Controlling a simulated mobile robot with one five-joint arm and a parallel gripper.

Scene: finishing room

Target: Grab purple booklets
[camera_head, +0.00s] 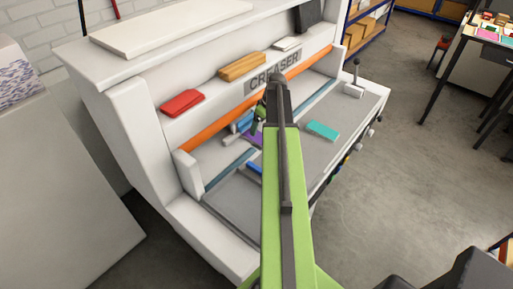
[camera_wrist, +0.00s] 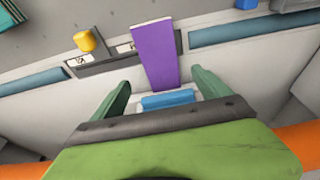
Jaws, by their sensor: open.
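In the head view only a small part of the purple booklet (camera_head: 254,138) shows beside my arm. My gripper (camera_wrist: 163,82) is open and empty, with its two green fingers spread apart. The near end of the booklet lies close to the gap between them. In the head view my gripper (camera_head: 258,114) is over the back of the bed, partly hidden by my arm. I cannot tell whether several booklets are stacked.
A blue block (camera_wrist: 168,99) shows between my fingers. A yellow block (camera_wrist: 90,40) is to the left of the booklet. A teal booklet (camera_head: 322,130) lies right on the bed. Red (camera_head: 182,103) and orange (camera_head: 242,67) items rest on the creaser's ledge above an orange bar (camera_head: 204,128).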

